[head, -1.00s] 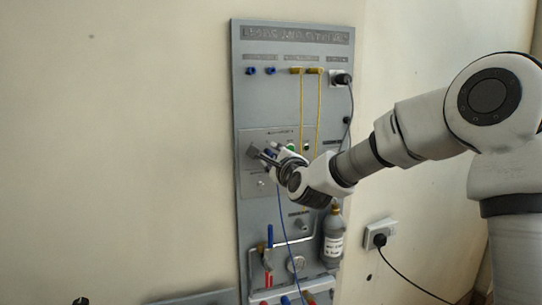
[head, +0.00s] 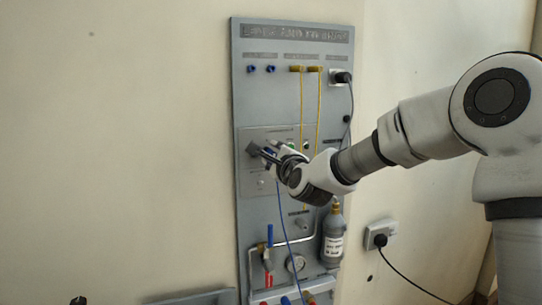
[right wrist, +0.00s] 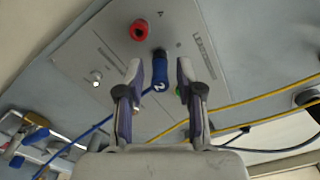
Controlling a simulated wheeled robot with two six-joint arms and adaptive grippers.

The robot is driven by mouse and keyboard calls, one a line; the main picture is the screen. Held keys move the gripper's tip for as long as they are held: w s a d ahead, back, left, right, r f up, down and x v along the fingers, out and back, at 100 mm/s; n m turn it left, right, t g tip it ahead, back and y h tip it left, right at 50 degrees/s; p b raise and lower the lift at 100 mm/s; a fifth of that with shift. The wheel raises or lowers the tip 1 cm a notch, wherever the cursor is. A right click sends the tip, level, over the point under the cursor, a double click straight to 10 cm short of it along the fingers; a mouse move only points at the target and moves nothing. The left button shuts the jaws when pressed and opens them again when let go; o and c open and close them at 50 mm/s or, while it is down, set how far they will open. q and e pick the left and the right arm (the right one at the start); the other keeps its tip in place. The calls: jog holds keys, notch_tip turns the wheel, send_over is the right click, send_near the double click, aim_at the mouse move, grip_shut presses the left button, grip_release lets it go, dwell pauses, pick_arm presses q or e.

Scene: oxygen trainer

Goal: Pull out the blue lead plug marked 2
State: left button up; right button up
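The blue lead plug marked 2 (right wrist: 159,76) sits in the panel in the right wrist view, with its blue lead running off to the lower left. My right gripper (right wrist: 159,76) is open, with one finger on each side of the plug and a visible gap to each. In the head view my right gripper (head: 262,152) is at the panel's middle plate and mostly hides the plug. A small dark tip at the bottom left edge of the head view may be my left gripper (head: 79,300); its fingers cannot be made out.
A red socket (right wrist: 139,30) is close beside the plug. Yellow tubes (head: 319,110) hang down the grey panel (head: 262,100) to the right. The wall at left is clear.

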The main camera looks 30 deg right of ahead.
aim_at(274, 155)
grip_shut()
jog(key=shift+s, duration=0.1)
jog(key=shift+s+a+f+b, duration=0.1)
jog(key=shift+s+a+b, duration=0.05)
jog(key=shift+s+b, duration=0.25)
jog(key=shift+v, duration=0.8)
jog(key=shift+b+v, duration=0.4)
jog(key=shift+v, duration=0.9)
jog(key=shift+w, duration=0.1)
